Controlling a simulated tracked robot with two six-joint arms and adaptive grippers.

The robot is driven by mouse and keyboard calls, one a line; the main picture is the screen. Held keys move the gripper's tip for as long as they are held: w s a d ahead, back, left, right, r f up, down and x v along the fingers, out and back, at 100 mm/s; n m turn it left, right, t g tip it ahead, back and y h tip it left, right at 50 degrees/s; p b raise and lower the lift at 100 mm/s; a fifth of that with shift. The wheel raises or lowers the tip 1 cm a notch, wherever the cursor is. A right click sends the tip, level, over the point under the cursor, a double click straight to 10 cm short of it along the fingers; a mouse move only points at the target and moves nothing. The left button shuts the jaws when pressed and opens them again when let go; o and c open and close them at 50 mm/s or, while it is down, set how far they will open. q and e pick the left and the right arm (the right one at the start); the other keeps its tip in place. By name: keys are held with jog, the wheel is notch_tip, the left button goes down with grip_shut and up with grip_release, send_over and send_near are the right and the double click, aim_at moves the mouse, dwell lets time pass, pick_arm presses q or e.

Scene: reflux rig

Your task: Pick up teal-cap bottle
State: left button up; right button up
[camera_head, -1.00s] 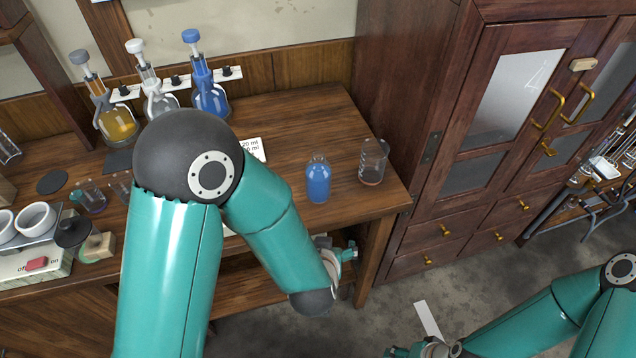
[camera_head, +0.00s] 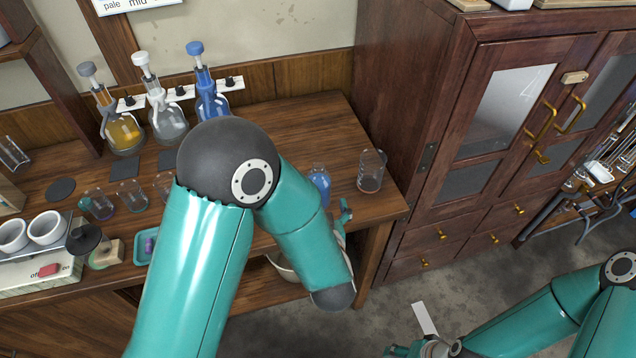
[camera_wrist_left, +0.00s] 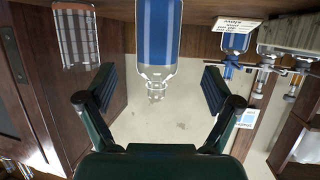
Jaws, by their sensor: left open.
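A small clear bottle (camera_head: 319,184) with blue liquid stands near the right end of the wooden bench, partly hidden by my left arm. In the left wrist view the picture is upside down, and the bottle (camera_wrist_left: 158,35) hangs from the top with a clear neck. I see no teal cap on it. My left gripper (camera_wrist_left: 158,78) is open and empty, its fingers either side of the bottle's line but apart from it. In the head view only a teal finger of my left gripper (camera_head: 345,211) shows, right of the bottle. My right gripper (camera_head: 408,350) is at the bottom edge, mostly cut off.
A glass beaker (camera_head: 370,171) stands close to the right of the bottle. A dark wooden cabinet (camera_head: 395,110) rises just beyond. Three pump-top flasks, with blue (camera_head: 208,85), white and grey tops, stand at the back. White cups (camera_head: 47,227) and small beakers are at the left.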

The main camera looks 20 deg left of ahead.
pick_arm(q)
jog(key=x, duration=0.3)
jog(key=p+x, duration=0.2)
jog(key=x, duration=0.2)
jog(key=shift+w+f, duration=0.2)
jog(key=shift+w+a+f+p, duration=0.1)
jog(key=shift+w+f+p, duration=0.1)
jog(key=shift+w+p, duration=0.15)
jog(key=c, duration=1.5)
jog(key=shift+c, duration=1)
jog(key=shift+r, duration=0.3)
